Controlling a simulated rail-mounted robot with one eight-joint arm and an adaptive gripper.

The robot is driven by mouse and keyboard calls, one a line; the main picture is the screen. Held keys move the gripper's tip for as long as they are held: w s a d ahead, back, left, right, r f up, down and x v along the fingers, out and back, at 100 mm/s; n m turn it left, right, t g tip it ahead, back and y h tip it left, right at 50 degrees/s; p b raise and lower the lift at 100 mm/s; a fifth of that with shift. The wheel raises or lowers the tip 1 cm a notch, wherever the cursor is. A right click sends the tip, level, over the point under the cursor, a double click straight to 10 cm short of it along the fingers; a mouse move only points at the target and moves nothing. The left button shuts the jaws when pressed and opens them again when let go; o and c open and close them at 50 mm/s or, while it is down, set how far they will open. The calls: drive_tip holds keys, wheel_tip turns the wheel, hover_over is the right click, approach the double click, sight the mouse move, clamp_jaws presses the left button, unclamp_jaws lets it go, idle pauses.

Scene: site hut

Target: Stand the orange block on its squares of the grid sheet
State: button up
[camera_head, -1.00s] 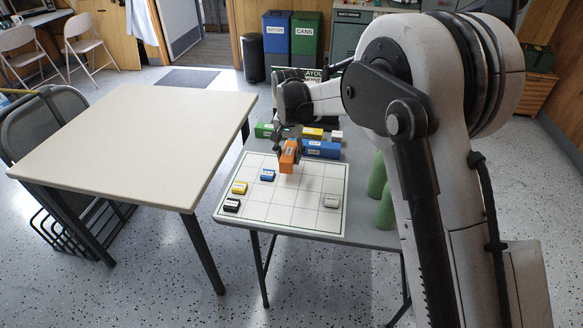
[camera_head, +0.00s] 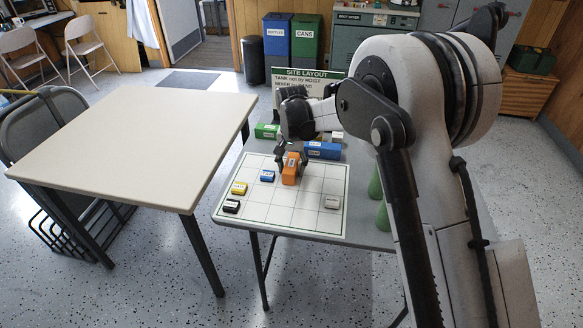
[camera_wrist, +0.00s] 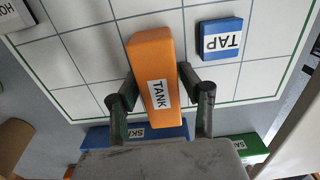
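The orange block (camera_head: 290,170), labelled TANK, is upright over the back middle of the grid sheet (camera_head: 265,213). My gripper (camera_head: 292,162) has a finger on each side of it and appears shut on it. In the wrist view the orange block (camera_wrist: 152,60) sits between the fingers (camera_wrist: 156,74), label towards the camera. I cannot tell whether its base touches the sheet. The blue TAP block (camera_head: 267,176) is on the sheet, left of the orange block and apart from it; it also shows in the wrist view (camera_wrist: 220,40).
On the sheet are a yellow block (camera_head: 239,188), a black block (camera_head: 231,206) and a grey block (camera_head: 332,202). Behind it lie a blue SKIP block (camera_head: 322,150) and a green block (camera_head: 266,131). A site layout sign (camera_head: 310,74) stands at the back; green cones (camera_head: 376,185) stand right.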

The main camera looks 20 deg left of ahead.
sight(292, 163)
drive_tip(key=shift+o, duration=0.7)
drive_tip(key=shift+r, duration=0.25)
wheel_tip(292, 163, up, 12)
drive_tip(key=p, duration=0.2)
drive_tip(key=s+d+r+t, duration=0.1)
drive_tip(key=s+d+r, duration=0.35)
drive_tip(key=d, duration=0.35)
drive_tip(key=s+d+r+t+y, duration=0.1)
drive_tip(key=s+d+r, duration=0.2)
drive_tip(key=d+r, duration=0.45)
drive_tip(key=s+d+r+t, duration=0.1)
drive_tip(key=s+d+r, duration=0.2)
drive_tip(key=d, duration=0.7)
drive_tip(key=s+d+f+t, duration=0.2)
drive_tip(key=s+d, duration=0.6)
drive_tip(key=s, duration=0.2)
drive_tip(key=s+d+f+m+t+h, duration=0.1)
drive_tip(key=s+d+f+t, duration=0.1)
drive_tip(key=s+d, duration=0.6)
drive_tip(key=s, duration=0.3)
drive_tip(key=shift+d+f, duration=0.25)
drive_tip(key=shift+f, duration=0.1)
